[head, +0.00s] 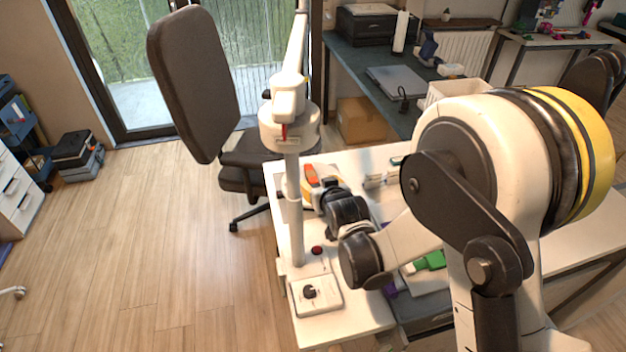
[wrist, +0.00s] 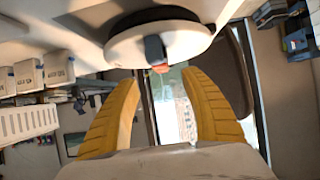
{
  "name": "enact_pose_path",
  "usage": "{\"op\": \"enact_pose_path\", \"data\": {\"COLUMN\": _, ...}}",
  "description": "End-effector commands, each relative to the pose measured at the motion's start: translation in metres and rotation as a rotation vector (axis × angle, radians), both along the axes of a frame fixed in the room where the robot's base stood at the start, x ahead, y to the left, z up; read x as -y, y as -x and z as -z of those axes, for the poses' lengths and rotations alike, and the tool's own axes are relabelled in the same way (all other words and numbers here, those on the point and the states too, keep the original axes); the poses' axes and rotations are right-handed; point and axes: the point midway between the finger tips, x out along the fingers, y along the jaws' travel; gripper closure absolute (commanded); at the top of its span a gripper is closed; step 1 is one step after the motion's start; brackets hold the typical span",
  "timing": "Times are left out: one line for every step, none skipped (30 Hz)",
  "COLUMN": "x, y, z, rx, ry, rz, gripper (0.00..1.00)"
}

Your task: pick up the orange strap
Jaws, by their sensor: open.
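My gripper (wrist: 160,80) is open, its two yellow fingers spread wide with nothing between them in the wrist view. In the head view it is low beside the white post, at the left part of the white table (head: 345,330). An orange-red patch (head: 311,175) shows right at the fingers in the head view; I cannot tell whether it is the orange strap or how far it is from them. My arm hides much of the tabletop.
A white post with a round drum (head: 290,130) stands close to the gripper. A control box with a knob (head: 315,294) sits at the table's front left. Green (head: 430,262) and purple (head: 391,289) items lie partly behind my arm. A dark chair (head: 190,85) stands behind.

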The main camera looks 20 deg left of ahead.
Motion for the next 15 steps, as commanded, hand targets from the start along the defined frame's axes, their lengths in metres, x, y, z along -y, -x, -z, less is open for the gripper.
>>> {"op": "enact_pose_path", "data": {"x": -0.004, "y": -0.007, "z": 0.008, "rx": 0.0, "ry": 0.0, "rz": 0.0, "gripper": 0.46}}
{"op": "enact_pose_path", "data": {"x": -0.007, "y": -0.011, "z": 0.01, "rx": 0.0, "ry": 0.0, "rz": 0.0, "gripper": 0.46}}
{"op": "enact_pose_path", "data": {"x": -0.009, "y": -0.016, "z": 0.012, "rx": 0.0, "ry": 0.0, "rz": 0.0, "gripper": 0.46}}
{"op": "enact_pose_path", "data": {"x": -0.011, "y": -0.018, "z": 0.014, "rx": 0.0, "ry": 0.0, "rz": 0.0, "gripper": 0.46}}
{"op": "enact_pose_path", "data": {"x": -0.012, "y": -0.02, "z": 0.015, "rx": -0.001, "ry": 0.001, "rz": 0.0, "gripper": 0.46}}
{"op": "enact_pose_path", "data": {"x": -0.014, "y": -0.023, "z": 0.017, "rx": -0.001, "ry": 0.001, "rz": 0.0, "gripper": 0.46}}
{"op": "enact_pose_path", "data": {"x": -0.016, "y": -0.026, "z": 0.019, "rx": -0.001, "ry": 0.001, "rz": 0.0, "gripper": 0.46}}
{"op": "enact_pose_path", "data": {"x": -0.017, "y": -0.028, "z": 0.021, "rx": -0.001, "ry": 0.001, "rz": 0.001, "gripper": 0.46}}
{"op": "enact_pose_path", "data": {"x": -0.021, "y": -0.033, "z": 0.025, "rx": -0.001, "ry": 0.001, "rz": 0.001, "gripper": 0.46}}
{"op": "enact_pose_path", "data": {"x": -0.023, "y": -0.037, "z": 0.028, "rx": -0.001, "ry": 0.001, "rz": 0.001, "gripper": 0.46}}
{"op": "enact_pose_path", "data": {"x": -0.026, "y": -0.041, "z": 0.031, "rx": -0.001, "ry": 0.001, "rz": 0.001, "gripper": 0.46}}
{"op": "enact_pose_path", "data": {"x": -0.029, "y": -0.045, "z": 0.034, "rx": -0.001, "ry": 0.001, "rz": 0.001, "gripper": 0.46}}
{"op": "enact_pose_path", "data": {"x": -0.031, "y": -0.049, "z": 0.035, "rx": -0.001, "ry": 0.001, "rz": 0.001, "gripper": 0.46}}
{"op": "enact_pose_path", "data": {"x": -0.033, "y": -0.052, "z": 0.036, "rx": -0.001, "ry": 0.001, "rz": 0.001, "gripper": 0.46}}
{"op": "enact_pose_path", "data": {"x": -0.035, "y": -0.055, "z": 0.038, "rx": -0.001, "ry": 0.001, "rz": 0.001, "gripper": 0.46}}
